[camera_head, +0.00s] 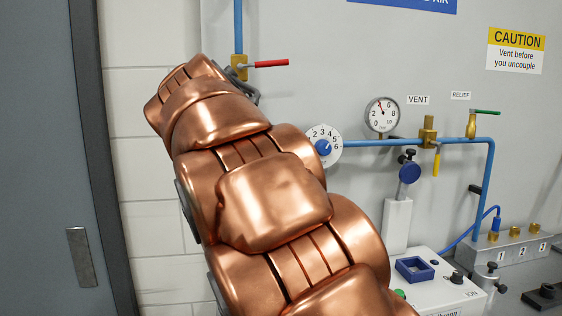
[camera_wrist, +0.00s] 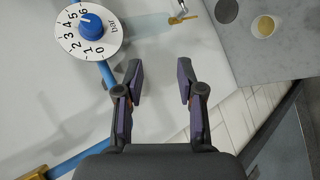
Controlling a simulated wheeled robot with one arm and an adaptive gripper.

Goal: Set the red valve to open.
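The red valve has a brass body (camera_head: 239,67) on a vertical blue pipe (camera_head: 238,25) at the upper left of the wall panel. Its red handle (camera_head: 270,63) points right, across the pipe. My copper-coloured arm covers the area just below the valve. A small dark part of my gripper (camera_head: 250,91) shows past the arm's end, below the handle; the rest is hidden. In the wrist view my gripper (camera_wrist: 160,76) is open, with nothing between its fingers. The red handle does not show there.
A pressure regulator dial (camera_head: 323,146) with a blue knob is right of my arm and also shows in the wrist view (camera_wrist: 89,29). A gauge (camera_head: 382,114), yellow-handled vent valve (camera_head: 436,163) and green-handled relief valve (camera_head: 487,112) are farther right. A grey door (camera_head: 45,150) is left.

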